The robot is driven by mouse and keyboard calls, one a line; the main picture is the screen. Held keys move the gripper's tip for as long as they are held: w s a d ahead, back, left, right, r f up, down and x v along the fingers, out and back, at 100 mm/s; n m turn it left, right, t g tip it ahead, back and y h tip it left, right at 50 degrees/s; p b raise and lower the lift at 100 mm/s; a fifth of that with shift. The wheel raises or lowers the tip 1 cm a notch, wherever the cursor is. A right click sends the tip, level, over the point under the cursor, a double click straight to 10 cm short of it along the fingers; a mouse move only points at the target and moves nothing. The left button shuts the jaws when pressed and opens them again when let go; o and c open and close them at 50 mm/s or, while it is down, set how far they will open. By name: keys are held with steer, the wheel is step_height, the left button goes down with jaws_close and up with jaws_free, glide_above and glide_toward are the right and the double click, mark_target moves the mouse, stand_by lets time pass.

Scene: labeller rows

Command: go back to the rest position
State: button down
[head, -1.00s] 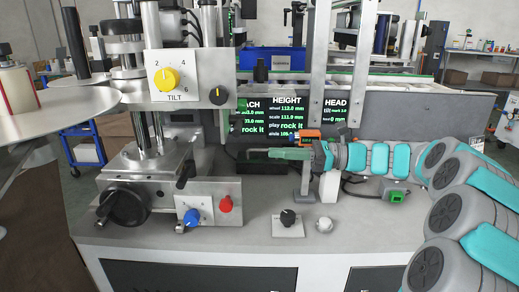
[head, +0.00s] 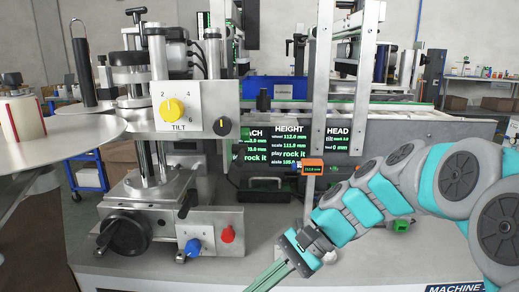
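My gripper (head: 268,279) is at the lower middle of the head view, at the end of my grey and teal arm. Its green fingers point down and left, in front of the machine's bench. The fingers look close together, but their tips are near the bottom edge and I cannot make out a gap. I see nothing held in them. The gripper appears apart from the knobs and panels.
The labelling machine has a yellow tilt knob (head: 172,110), a black knob (head: 221,126), a blue knob (head: 193,247) and a red knob (head: 228,234). An orange readout (head: 312,167) stands behind my arm. A round white plate (head: 75,138) juts out at left.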

steer(key=s+d+f+n+h, duration=0.4)
steer(key=s+d+f+h, duration=0.1)
steer(key=s+d, duration=0.2)
steer(key=s+d+f+n+t+h, duration=0.1)
steer(key=s+d+f+n+h, duration=0.3)
steer(key=s+d, duration=0.4)
steer(key=s+f, duration=0.1)
steer(key=s, duration=0.1)
steer(key=shift+s+d+f+n+t+h, duration=0.2)
steer(key=shift+s+n+t+h, duration=0.1)
steer(key=shift+n+h, duration=0.1)
